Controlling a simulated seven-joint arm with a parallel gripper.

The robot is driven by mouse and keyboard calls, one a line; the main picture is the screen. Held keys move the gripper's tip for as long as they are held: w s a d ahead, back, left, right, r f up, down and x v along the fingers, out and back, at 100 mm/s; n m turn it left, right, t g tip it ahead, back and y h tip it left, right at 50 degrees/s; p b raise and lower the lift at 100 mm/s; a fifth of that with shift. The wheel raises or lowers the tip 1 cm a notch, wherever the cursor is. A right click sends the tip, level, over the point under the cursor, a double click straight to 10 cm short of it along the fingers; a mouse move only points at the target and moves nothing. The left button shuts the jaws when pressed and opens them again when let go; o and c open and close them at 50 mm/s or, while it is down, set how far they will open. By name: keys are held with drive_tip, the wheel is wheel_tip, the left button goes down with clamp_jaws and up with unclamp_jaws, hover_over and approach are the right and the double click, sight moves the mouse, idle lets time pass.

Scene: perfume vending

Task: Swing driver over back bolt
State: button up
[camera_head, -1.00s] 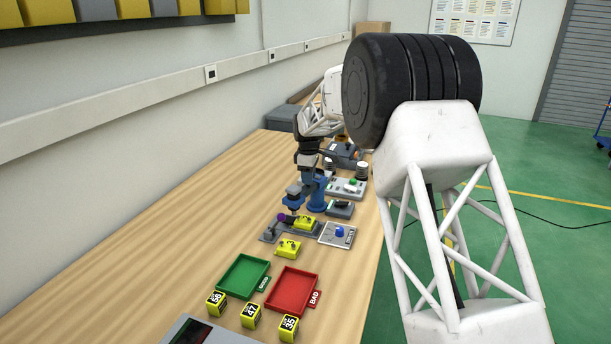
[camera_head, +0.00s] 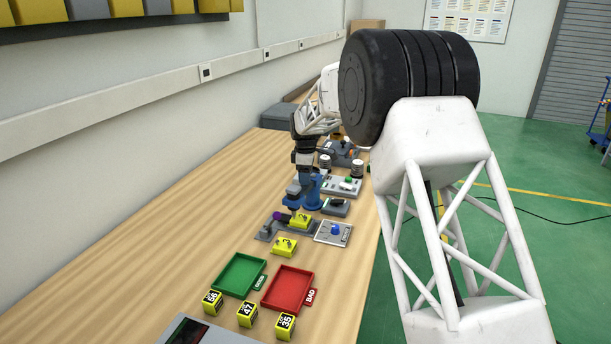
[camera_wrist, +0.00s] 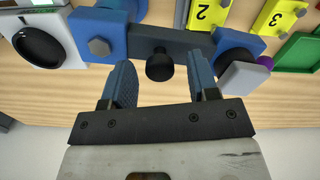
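The blue driver stands at the grey fixture (camera_head: 268,232). Its blue post (camera_head: 312,193) carries a dark swing link (camera_wrist: 178,42) ending in a blue head (camera_wrist: 232,42) with a grey spindle. A black knob (camera_wrist: 159,65) sticks out from the middle of the link. My gripper (camera_wrist: 160,88) is open, with its two blue fingers on either side of the knob and gaps showing. A yellow block (camera_head: 301,221) sits in the fixture beside the driver head, next to a purple part (camera_head: 281,217). I cannot make out the back bolt.
Another yellow block (camera_head: 285,247) lies in front of the fixture. A grey panel with a blue knob (camera_head: 336,230) stands to its right. Green (camera_head: 220,284) and red (camera_head: 264,301) trays and numbered yellow cubes (camera_head: 246,314) are nearer. The left side of the table is clear.

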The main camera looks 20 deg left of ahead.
drive_tip(key=shift+r, duration=0.1)
drive_tip(key=shift+r, duration=3.8)
